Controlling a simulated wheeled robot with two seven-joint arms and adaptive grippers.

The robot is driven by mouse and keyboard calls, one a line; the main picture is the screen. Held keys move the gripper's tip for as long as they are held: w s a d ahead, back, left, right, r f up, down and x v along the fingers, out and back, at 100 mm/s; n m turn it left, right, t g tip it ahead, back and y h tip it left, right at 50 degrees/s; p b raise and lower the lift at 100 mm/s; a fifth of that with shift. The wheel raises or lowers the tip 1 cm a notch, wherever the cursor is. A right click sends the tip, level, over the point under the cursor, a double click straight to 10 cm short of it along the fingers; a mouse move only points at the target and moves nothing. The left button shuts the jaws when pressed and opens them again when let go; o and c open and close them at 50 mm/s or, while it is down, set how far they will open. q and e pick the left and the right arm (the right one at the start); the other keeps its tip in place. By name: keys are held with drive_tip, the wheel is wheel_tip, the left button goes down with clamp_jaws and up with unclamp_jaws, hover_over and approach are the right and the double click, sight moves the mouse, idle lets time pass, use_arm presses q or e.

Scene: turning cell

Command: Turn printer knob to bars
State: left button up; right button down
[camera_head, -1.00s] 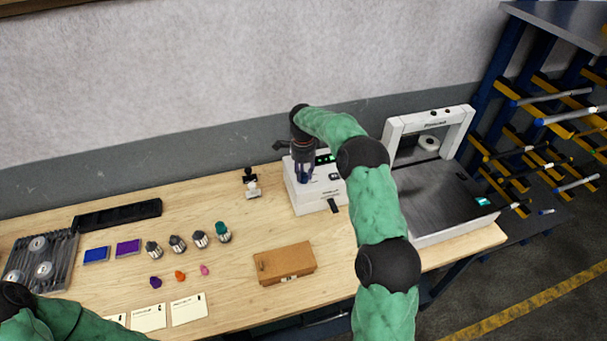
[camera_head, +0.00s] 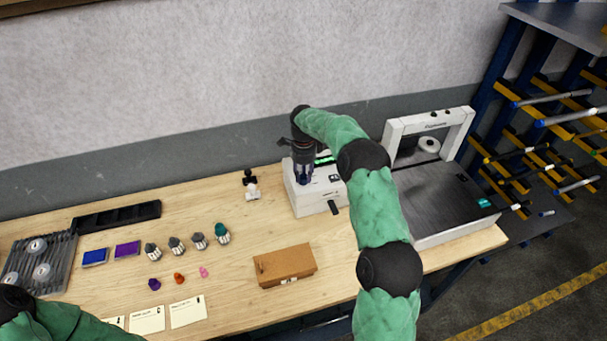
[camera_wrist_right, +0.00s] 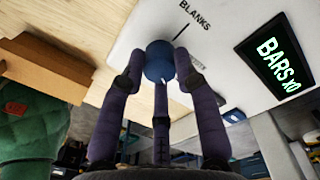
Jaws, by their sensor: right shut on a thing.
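The white printer (camera_head: 318,198) stands on the wooden table, with a small lit display (camera_head: 325,160). In the right wrist view the display (camera_wrist_right: 273,66) reads "BARS x0". My right gripper (camera_head: 303,179) comes down on the printer from above. In the wrist view its fingers (camera_wrist_right: 161,75) are shut around the round blue knob (camera_wrist_right: 159,58). A "BLANKS" label (camera_wrist_right: 195,15) and a tick line lie beside the knob; another label is partly hidden behind a finger. A pale mark shows on the knob's near edge. My left arm shows at the lower left; its gripper is out of view.
A white-framed machine (camera_head: 432,205) stands right of the printer. A brown box (camera_head: 285,266), a small black-and-white stamp-like object (camera_head: 251,186), several knobs and cards lie to the left. A rack of rods (camera_head: 545,130) stands at the far right.

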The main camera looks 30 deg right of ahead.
sight(304, 175)
drive_tip(key=c, duration=0.9)
unclamp_jaws()
drive_tip(key=r, duration=1.2)
drive_tip(key=shift+w+d, duration=0.1)
drive_tip(key=shift+w, duration=0.1)
